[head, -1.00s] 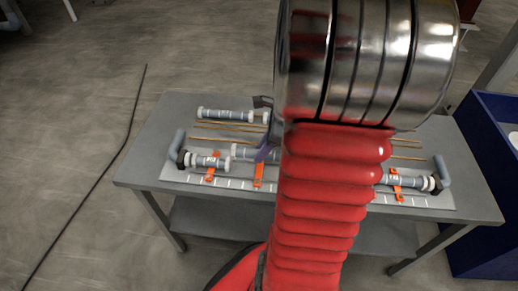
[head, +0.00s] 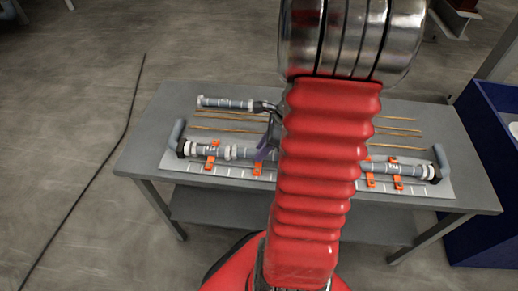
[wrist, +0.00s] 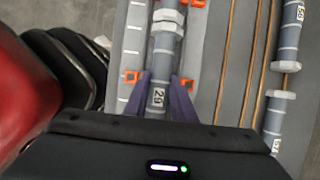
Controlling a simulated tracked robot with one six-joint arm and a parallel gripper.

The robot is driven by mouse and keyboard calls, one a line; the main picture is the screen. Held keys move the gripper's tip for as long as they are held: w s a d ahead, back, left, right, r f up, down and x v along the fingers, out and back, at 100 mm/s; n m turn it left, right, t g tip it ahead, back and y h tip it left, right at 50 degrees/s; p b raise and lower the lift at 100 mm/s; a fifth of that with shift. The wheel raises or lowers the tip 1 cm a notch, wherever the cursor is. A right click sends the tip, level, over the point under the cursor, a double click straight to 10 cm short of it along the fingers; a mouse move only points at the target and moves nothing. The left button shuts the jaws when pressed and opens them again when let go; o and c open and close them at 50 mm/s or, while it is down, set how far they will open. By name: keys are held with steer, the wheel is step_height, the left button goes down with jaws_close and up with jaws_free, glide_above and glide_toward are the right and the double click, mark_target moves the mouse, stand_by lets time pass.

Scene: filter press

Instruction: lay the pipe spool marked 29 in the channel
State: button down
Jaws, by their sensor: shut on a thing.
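The pipe spool marked 29 (wrist: 163,66) is grey with pale bands and a white end collar. My gripper (wrist: 162,95) is shut on it, one purple finger on each side of the label. In the head view the gripper (head: 268,149) is partly hidden by my arm. The spool (head: 240,153) lies in line with the fixed pipe at the left (head: 199,150), their white collars close together. It is over or in the channel with orange clips (head: 257,168); I cannot tell if it touches the bottom. Its other end is hidden.
Another fixed pipe (head: 405,169) lies at the right end of the channel. A loose spool (head: 225,103) lies at the back of the grey table (head: 170,98). Two loose spools (wrist: 291,38) (wrist: 277,120) show in the wrist view. Thin brown rods (head: 215,128) lie between. A blue bin (head: 495,150) stands at right.

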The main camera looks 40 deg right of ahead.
steer(key=shift+f, duration=0.4)
steer(key=c, duration=1.4)
jaws_free()
steer(key=shift+r, duration=0.1)
steer(key=v, duration=1.3)
steer(key=shift+s+r, duration=0.2)
